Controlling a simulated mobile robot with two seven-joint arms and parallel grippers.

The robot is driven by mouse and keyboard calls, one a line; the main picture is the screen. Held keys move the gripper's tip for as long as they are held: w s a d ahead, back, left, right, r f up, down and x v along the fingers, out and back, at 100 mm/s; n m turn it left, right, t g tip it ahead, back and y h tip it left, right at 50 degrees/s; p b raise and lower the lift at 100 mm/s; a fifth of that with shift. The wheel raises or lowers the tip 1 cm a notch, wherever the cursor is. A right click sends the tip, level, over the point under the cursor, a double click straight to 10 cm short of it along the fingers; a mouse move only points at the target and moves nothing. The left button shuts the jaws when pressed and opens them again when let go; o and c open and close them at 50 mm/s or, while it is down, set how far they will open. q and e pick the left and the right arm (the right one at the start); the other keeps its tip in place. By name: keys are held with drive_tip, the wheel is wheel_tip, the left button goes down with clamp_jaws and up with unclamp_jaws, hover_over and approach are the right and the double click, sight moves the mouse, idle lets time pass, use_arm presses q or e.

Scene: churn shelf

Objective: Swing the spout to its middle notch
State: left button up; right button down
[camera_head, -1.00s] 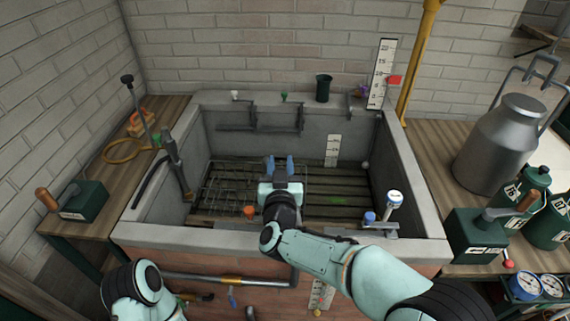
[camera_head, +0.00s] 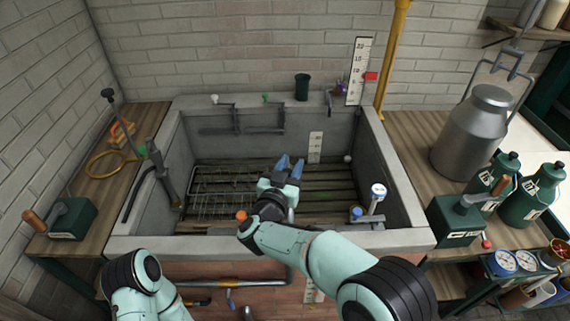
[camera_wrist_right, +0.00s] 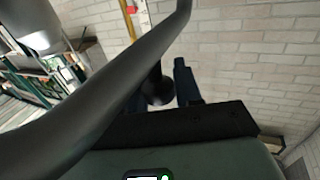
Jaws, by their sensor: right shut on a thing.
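The spout (camera_wrist_right: 100,100) shows in the right wrist view as a dark grey curved tube crossing close in front of the camera. A dark rounded end (camera_wrist_right: 157,90) sits by the dark blue fingers. In the head view my right gripper (camera_head: 289,168) is over the sink, its blue fingers pointing up and slightly right. The fingers stand a little apart, shut on the spout; the grip itself is largely hidden by the gripper and arm. The notches cannot be made out. My left arm shows at the lower left, with its gripper out of view.
The stone sink (camera_head: 400,192) has a slatted floor and a wire rack (camera_head: 222,188). An orange knob (camera_head: 241,216) is near its front, a white-topped valve (camera_head: 378,190) at its right. A lever box (camera_head: 455,220) and a metal can (camera_head: 470,130) stand right; another lever box (camera_head: 68,218) stands left.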

drive_tip(key=shift+d, duration=0.1)
idle(0.4)
drive_tip(key=c, duration=0.9)
unclamp_jaws()
drive_tip(key=shift+o, duration=0.2)
use_arm(q)
drive_tip(key=shift+s+f+b, duration=0.25)
drive_tip(key=shift+f+b, duration=0.25)
drive_tip(key=shift+f, duration=0.05)
drive_tip(key=shift+s+f+b, duration=0.2)
drive_tip(key=shift+f+b, duration=0.3)
drive_tip(key=shift+f, duration=0.05)
use_arm(e)
drive_tip(key=v, duration=1.3)
drive_tip(key=shift+s+a, duration=0.2)
